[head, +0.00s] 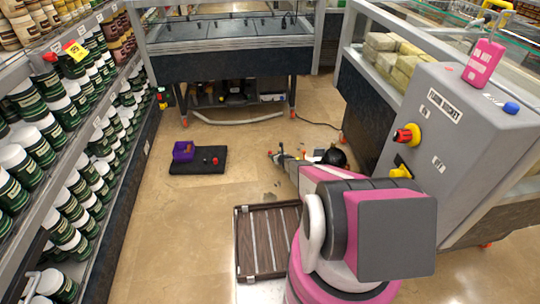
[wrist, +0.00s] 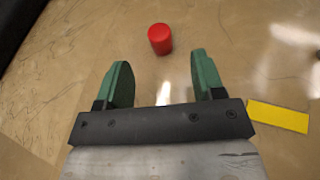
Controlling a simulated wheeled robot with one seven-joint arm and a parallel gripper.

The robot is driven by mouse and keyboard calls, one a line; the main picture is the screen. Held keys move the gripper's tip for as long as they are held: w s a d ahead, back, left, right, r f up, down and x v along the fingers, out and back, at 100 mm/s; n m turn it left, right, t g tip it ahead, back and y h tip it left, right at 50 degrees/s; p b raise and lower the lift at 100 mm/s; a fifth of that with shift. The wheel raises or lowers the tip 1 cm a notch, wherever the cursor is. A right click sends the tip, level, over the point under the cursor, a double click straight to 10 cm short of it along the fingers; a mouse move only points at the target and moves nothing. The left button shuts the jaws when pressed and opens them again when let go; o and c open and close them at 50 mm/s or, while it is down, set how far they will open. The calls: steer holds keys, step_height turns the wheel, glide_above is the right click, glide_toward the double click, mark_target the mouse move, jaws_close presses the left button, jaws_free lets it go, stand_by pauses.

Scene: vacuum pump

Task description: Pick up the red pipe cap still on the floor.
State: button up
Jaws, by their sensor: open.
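The red pipe cap (wrist: 160,39) is a short red cylinder on the shiny tan floor. In the wrist view it is just beyond my fingertips, roughly centred between the lines of the two green fingers. My gripper (wrist: 160,62) is open and empty, and its fingers do not touch the cap. In the head view my arm reaches forward, low over the floor. Small red spots show around its far end there, but I cannot tell which is this cap.
A black mat (head: 190,167) to the left holds a purple box (head: 184,151) and small red and dark pieces. A slatted brown crate (head: 240,245) lies beside my arm. A yellow strip (wrist: 280,116) lies right of my gripper. A grey cabinet (head: 440,150) stands right.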

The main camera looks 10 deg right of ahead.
mark_target(270, 152)
steer(key=x, duration=0.8)
steer(key=shift+w+a+f, duration=0.1)
steer(key=shift+a+f, duration=0.05)
steer(key=shift+f, duration=0.1)
steer(key=c, duration=0.9)
